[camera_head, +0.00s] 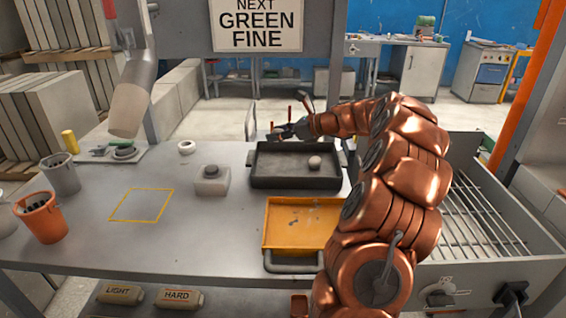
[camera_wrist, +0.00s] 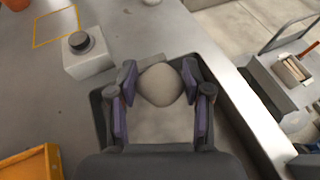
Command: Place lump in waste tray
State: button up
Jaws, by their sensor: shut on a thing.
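In the wrist view, a pale grey, rounded lump (camera_wrist: 160,84) sits between the two purple-padded fingers of my gripper (camera_wrist: 160,92), which is shut on it. In the head view my gripper (camera_head: 284,131) is small and pointed left, at the far edge of a black tray (camera_head: 262,181); the fingers are hard to make out there. A pale round lump (camera_head: 314,162) shows over the right part of this tray; I cannot tell whether it is the held one. An orange-yellow tray (camera_head: 284,242) lies in front of the black one. Neither tray shows a waste label.
A pale block with a dark knob (camera_head: 211,180) stands left of the black tray. A yellow outlined square (camera_head: 141,205), an orange bucket (camera_head: 41,217) and a grey cup (camera_head: 60,173) are farther left. A slatted metal bin (camera_head: 485,230) is at the right. The table's front left is clear.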

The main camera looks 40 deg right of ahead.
send_over(277, 169)
notch_tip(277, 169, down, 6)
jog(key=shift+r, duration=0.1)
jog(key=shift+d+f, duration=0.1)
jog(key=shift+f, duration=1.9)
jog(key=o, duration=1.2)
jog(key=shift+f, duration=0.15)
jog(key=v, duration=1.2)
jog(key=shift+b, duration=0.3)
